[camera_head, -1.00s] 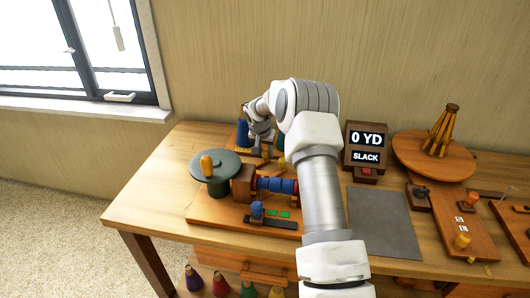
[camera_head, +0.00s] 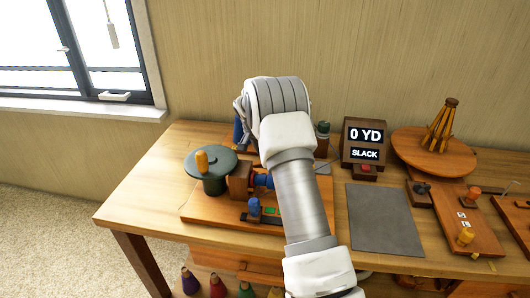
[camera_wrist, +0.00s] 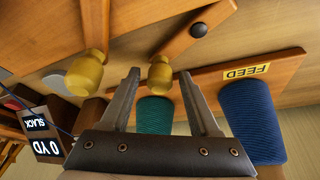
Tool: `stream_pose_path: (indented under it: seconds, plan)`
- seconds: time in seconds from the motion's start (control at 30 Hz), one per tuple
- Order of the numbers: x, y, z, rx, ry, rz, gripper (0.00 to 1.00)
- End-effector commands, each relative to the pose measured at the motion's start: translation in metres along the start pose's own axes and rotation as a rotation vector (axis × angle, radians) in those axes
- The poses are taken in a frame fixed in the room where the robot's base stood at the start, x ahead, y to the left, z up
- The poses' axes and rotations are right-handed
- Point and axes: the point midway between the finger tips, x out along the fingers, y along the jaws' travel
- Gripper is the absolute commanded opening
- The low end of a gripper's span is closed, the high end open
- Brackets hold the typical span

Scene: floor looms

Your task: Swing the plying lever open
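In the wrist view, which looks upside down, my gripper (camera_wrist: 160,84) is open. A yellow knob (camera_wrist: 160,72) sits between its two fingertips, with a gap showing on both sides. That knob is at the end of a wooden lever (camera_wrist: 186,36) with a dark round pivot (camera_wrist: 199,30). A second wooden bar (camera_wrist: 95,20) ends in another yellow knob (camera_wrist: 84,76) outside the fingers. No label shows which of the two is the plying lever. In the head view my arm hides the gripper and both levers.
A blue spool (camera_wrist: 252,120) and a green spool (camera_wrist: 154,115) stand close to the fingers, beside a FEED label (camera_wrist: 247,71). The display box (camera_head: 365,137) reads 0 YD, SLACK. A round crank wheel (camera_head: 211,172) is at the left. A grey mat (camera_head: 383,220) is bare.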

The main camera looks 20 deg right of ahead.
Motion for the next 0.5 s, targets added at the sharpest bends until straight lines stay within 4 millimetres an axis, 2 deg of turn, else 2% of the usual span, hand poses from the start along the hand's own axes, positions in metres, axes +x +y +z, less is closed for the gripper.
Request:
stream_pose_path:
  seconds: [0.33, 0.5]
  plan:
    - [-0.003, 0.0, -0.001, -0.001, 0.001, -0.001, 0.66]
    - [-0.026, -0.001, -0.001, -0.001, 0.003, -0.003, 0.66]
